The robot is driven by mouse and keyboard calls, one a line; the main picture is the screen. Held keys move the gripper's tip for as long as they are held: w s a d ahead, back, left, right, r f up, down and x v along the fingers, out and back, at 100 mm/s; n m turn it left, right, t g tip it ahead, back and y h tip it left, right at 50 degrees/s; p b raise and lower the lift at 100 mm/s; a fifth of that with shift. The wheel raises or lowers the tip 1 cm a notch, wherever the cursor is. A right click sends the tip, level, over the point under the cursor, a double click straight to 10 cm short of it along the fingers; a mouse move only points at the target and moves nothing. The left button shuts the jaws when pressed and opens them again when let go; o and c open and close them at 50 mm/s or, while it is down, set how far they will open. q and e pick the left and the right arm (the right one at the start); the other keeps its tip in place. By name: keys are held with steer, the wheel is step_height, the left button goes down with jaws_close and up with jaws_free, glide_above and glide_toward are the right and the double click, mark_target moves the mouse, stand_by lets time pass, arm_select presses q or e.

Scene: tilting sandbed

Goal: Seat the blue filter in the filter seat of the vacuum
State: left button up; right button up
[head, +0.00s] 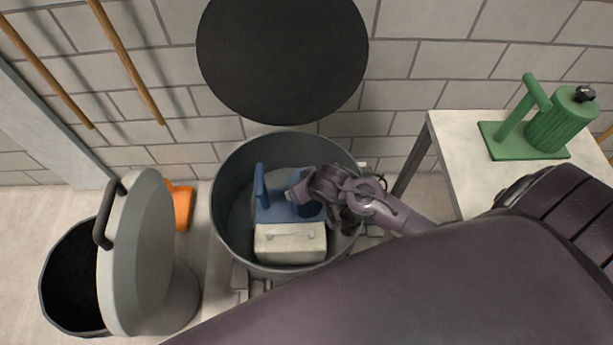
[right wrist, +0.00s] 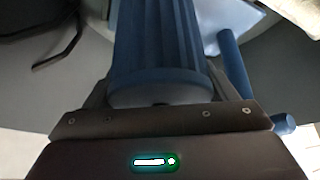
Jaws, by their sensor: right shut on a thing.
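The blue filter (head: 276,213), with a flat blue plate, an upright handle bar and a ribbed cylinder, is inside the round grey drum (head: 228,215), apparently the vacuum. My right gripper (head: 308,195) reaches in from the right, shut on the ribbed cylinder. In the right wrist view the cylinder (right wrist: 160,45) lies between the fingers, with the blue bar (right wrist: 234,70) to its right. A cream box (head: 290,243) adjoins the plate's near side. The filter seat cannot be made out, and contact beneath the filter is hidden. My left gripper is not in view.
A green filter-like unit (head: 548,125) stands on a white table (head: 455,135) at right. A dark bin (head: 72,285) with a large grey lid (head: 140,255) stands at left, near an orange object (head: 181,206). A black disc (head: 283,55) is behind the drum.

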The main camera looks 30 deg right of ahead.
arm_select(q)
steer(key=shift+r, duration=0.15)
arm_select(e)
steer(key=shift+r, duration=0.15)
arm_select(q)
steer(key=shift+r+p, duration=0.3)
steer(key=shift+p, duration=0.15)
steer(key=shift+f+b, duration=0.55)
arm_select(e)
steer(key=shift+f, duration=1.55)
steer(key=o, duration=1.7)
steer(key=shift+c, duration=0.2)
steer(key=shift+o, duration=1.3)
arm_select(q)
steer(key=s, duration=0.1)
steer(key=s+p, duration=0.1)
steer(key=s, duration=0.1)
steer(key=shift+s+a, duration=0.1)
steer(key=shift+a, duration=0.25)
arm_select(e)
steer(key=v, duration=0.8)
